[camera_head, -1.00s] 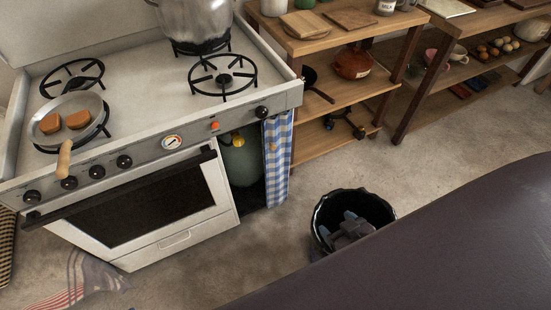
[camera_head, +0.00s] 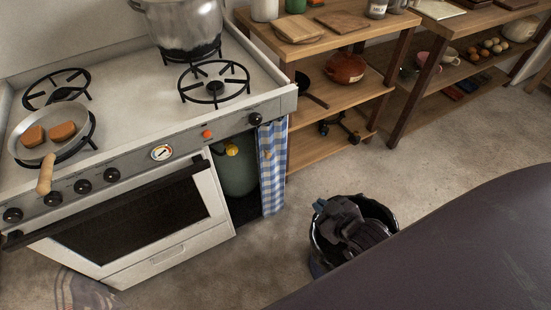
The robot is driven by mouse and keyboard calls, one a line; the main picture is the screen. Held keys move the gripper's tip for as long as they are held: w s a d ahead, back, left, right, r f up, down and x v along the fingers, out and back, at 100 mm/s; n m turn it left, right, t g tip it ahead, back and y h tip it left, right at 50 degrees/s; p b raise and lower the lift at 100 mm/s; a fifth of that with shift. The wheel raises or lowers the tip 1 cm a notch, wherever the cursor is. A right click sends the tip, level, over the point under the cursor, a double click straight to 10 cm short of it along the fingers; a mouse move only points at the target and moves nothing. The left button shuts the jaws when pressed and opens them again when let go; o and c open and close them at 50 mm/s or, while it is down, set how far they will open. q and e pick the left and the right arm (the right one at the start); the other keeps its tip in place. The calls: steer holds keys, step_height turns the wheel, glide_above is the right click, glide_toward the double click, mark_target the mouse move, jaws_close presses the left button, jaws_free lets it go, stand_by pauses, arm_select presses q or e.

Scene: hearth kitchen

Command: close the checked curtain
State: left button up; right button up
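The blue-and-white checked curtain (camera_head: 272,168) hangs bunched at the right end of the stove front, beside the shelf. A small tan knob or tab shows on it. To its left the compartment is uncovered, and a green gas bottle (camera_head: 236,172) with a yellow valve shows inside. My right gripper (camera_head: 321,206) is right of and a little below the curtain, apart from it, seen over a black bin. Its dark body hides most of the fingers, so I cannot tell if it is open. My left gripper is not in view.
The white stove (camera_head: 150,215) carries a pan (camera_head: 48,138) with two brown pieces and a large pot (camera_head: 184,28). A wooden shelf unit (camera_head: 310,150) stands right of the curtain. The black bin (camera_head: 315,258) stands on the floor. Floor between curtain and bin is clear.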

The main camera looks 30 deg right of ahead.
steer(key=w+f, duration=0.1)
steer(key=w, duration=0.1)
steer(key=w+f+n+y+b, duration=0.1)
steer(key=w+d+f+n+b, duration=0.1)
steer(key=w, duration=0.1)
steer(key=shift+w, duration=0.35)
jaws_close()
steer(key=w+d+f+m+y+b, duration=0.1)
steer(key=w+d+f+y+b, duration=0.15)
steer(key=w, duration=0.55)
steer(key=m+y+b, duration=0.2)
steer(key=m+b, duration=0.3)
steer(key=m, duration=0.9)
glide_toward(266, 150)
steer(key=w+f, duration=0.2)
steer(key=w, duration=0.1)
steer(key=shift+w+a+f+t+h, duration=0.1)
steer(key=shift+w+a+t+h, duration=0.1)
steer(key=shift+a, duration=0.25)
steer(key=shift+w+a+t+h, duration=0.1)
steer(key=shift+a+t, duration=0.1)
steer(key=shift+a, duration=0.3)
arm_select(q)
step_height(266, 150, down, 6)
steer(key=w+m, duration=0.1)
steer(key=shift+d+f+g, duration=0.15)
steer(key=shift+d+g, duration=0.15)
